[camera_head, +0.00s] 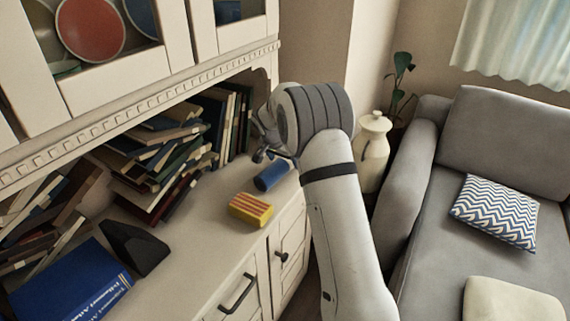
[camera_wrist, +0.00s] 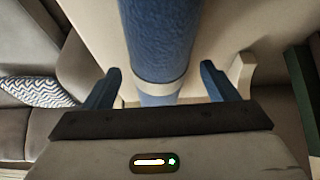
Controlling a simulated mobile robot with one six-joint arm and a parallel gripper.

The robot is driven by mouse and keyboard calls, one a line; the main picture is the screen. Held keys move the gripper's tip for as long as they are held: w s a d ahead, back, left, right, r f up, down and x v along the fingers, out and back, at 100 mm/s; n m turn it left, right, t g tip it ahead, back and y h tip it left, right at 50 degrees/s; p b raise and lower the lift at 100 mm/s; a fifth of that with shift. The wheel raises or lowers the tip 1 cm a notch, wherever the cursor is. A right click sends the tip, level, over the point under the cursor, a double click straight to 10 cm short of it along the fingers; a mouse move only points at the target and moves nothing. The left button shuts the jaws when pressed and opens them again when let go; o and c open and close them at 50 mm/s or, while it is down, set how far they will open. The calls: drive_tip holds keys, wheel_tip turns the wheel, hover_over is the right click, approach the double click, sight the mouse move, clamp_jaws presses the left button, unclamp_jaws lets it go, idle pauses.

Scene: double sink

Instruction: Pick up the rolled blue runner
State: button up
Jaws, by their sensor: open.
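The rolled blue runner (camera_head: 272,176) lies on the white cabinet top near its right end, beside a row of books. It has a pale band around it, which shows in the wrist view (camera_wrist: 160,88). My gripper (camera_head: 264,155) is just above and beside the runner. In the wrist view my gripper's two fingers (camera_wrist: 163,85) are open, one on each side of the runner, with a gap on both sides. I cannot tell how far the fingertips reach down around it.
A striped yellow and red block (camera_head: 250,210) lies in front of the runner. A dark wedge (camera_head: 133,246) and a large blue book (camera_head: 75,284) are farther left. Tumbled books (camera_head: 150,165) fill the back. A cream vase (camera_head: 373,150) and grey sofa (camera_head: 440,210) stand right.

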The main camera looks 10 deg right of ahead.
drive_tip(key=x, duration=0.2)
drive_tip(key=shift+w+d+f, duration=0.1)
drive_tip(key=shift+w+f, duration=0.05)
drive_tip(key=shift+f, duration=0.15)
drive_tip(key=shift+c, duration=0.3)
drive_tip(key=c, duration=1.1)
drive_tip(key=shift+r, duration=0.1)
drive_tip(key=shift+c, duration=0.2)
